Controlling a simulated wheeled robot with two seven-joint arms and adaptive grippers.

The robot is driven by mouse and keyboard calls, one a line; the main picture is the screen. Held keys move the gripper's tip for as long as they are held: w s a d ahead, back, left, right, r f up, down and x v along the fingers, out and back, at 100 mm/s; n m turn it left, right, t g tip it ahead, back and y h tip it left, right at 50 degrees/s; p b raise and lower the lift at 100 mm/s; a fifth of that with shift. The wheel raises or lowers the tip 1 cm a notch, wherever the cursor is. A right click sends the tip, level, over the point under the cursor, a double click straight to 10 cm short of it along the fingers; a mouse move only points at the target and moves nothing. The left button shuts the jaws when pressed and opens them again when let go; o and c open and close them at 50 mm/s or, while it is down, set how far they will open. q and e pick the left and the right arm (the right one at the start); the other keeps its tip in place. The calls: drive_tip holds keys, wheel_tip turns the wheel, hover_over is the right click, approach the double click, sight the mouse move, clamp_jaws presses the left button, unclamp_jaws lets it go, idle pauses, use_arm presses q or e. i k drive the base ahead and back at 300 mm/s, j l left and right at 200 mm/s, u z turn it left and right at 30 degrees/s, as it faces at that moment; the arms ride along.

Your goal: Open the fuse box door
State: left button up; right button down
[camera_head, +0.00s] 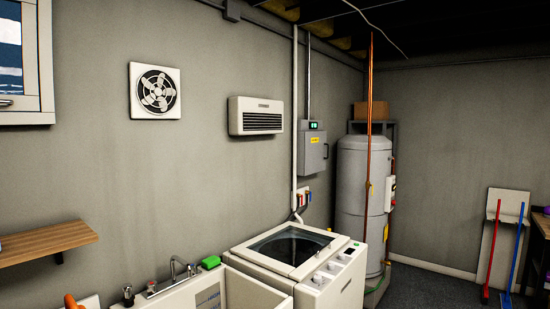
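The fuse box (312,151) is a small grey metal box on the left wall, right of the white wall heater, with pipes running up above it. Its door appears closed, with a yellow label on the front and a dark handle (326,151) at its right edge. A small box with a lit display (314,125) sits at its top. Neither of my grippers is in view.
A top-loading washing machine (296,263) and a utility sink (205,290) stand along the wall below and in front of the box. A tall grey water heater (352,190) and a copper pipe (369,110) stand to its right. Open floor (430,288) lies at the right.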

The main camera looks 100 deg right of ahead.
sight(315, 150)
drive_tip(key=z, duration=3.6)
drive_tip(key=i+l+z, duration=0.3)
drive_tip(key=i+l, duration=0.15)
drive_tip(key=i, duration=0.35)
drive_tip(key=i+l+z, duration=0.3)
drive_tip(key=i, duration=0.5)
drive_tip(key=i+z, duration=0.3)
drive_tip(key=i, duration=0.55)
drive_tip(key=i+l+u, duration=0.1)
drive_tip(key=i+u, duration=0.25)
drive_tip(key=i, duration=0.2)
drive_tip(key=i+l+u, duration=0.25)
drive_tip(key=i+u, duration=0.15)
drive_tip(key=i, duration=0.15)
drive_tip(key=i+l+u, duration=0.35)
drive_tip(key=i, duration=0.15)
